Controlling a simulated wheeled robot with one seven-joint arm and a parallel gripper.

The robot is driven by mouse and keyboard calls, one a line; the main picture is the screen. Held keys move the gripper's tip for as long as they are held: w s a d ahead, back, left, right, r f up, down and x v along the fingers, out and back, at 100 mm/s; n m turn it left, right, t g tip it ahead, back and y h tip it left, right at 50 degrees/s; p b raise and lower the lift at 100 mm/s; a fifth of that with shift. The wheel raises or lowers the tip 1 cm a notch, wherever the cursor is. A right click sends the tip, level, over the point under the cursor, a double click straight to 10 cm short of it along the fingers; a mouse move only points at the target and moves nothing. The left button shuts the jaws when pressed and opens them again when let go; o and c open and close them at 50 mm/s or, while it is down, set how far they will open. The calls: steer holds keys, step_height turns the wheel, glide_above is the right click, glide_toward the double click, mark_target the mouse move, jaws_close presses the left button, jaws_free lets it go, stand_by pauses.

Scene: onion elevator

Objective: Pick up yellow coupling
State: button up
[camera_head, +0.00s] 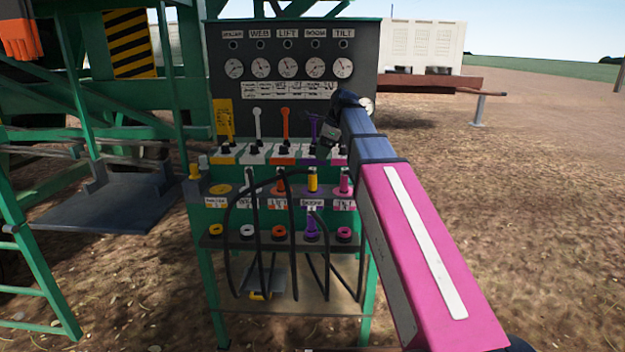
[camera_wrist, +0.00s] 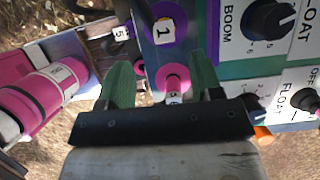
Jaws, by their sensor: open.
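A yellow coupling (camera_head: 312,182) stands upright in the purple "BOOM" column of the valve stand in the head view. Another yellow fitting (camera_head: 195,172) sits at the stand's left edge. My gripper (camera_head: 325,148) is in front of the lever row, above the yellow coupling. In the wrist view my gripper (camera_wrist: 158,62) has its two green fingers apart. A pink coupling (camera_wrist: 172,82) shows between them; I cannot tell whether they touch it.
Coloured levers (camera_head: 286,125) stand below the gauge panel (camera_head: 290,90). Black hoses (camera_head: 235,225) loop across the lower rows. A pink coupling (camera_head: 345,180) is beside the yellow one. A yellow piece (camera_head: 258,295) lies low down. Open ground (camera_head: 540,200) is at the right.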

mark_target(312, 172)
steer(key=x, duration=0.5)
steer(key=shift+w+x, duration=0.2)
steer(key=shift+x, duration=2.65)
steer(key=shift+d, duration=0.1)
jaws_close()
steer(key=shift+r, duration=0.15)
